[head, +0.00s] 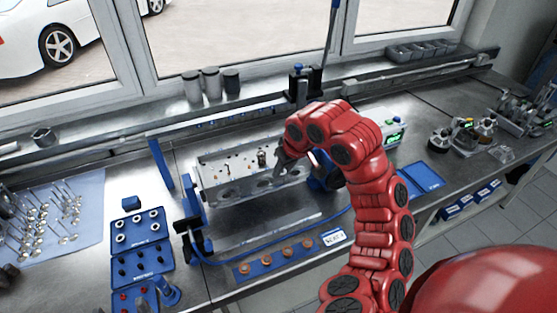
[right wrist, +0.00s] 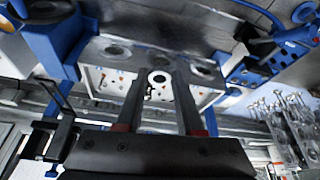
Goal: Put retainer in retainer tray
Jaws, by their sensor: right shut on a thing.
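My right gripper (head: 281,162) reaches in from the right to the far part of the engine cylinder head (head: 225,190), which is held in a blue stand. In the right wrist view the two fingers of my right gripper (right wrist: 160,84) close around a small pale ring with a dark centre, which looks like the retainer (right wrist: 159,77). The head view is too small to show the retainer. Blue trays lie left of the cylinder head; the upper one (head: 155,237) holds several pale rings and looks like the retainer tray, but its label is unreadable. My left gripper is not in view.
A blue cloth (head: 88,185) with several valves lies at far left. A blue strip with several copper-coloured round parts (head: 267,268) lies in front of the cylinder head. Blue stand uprights (head: 195,225) rise between the head and trays. Small cups (head: 210,80) stand on the back ledge.

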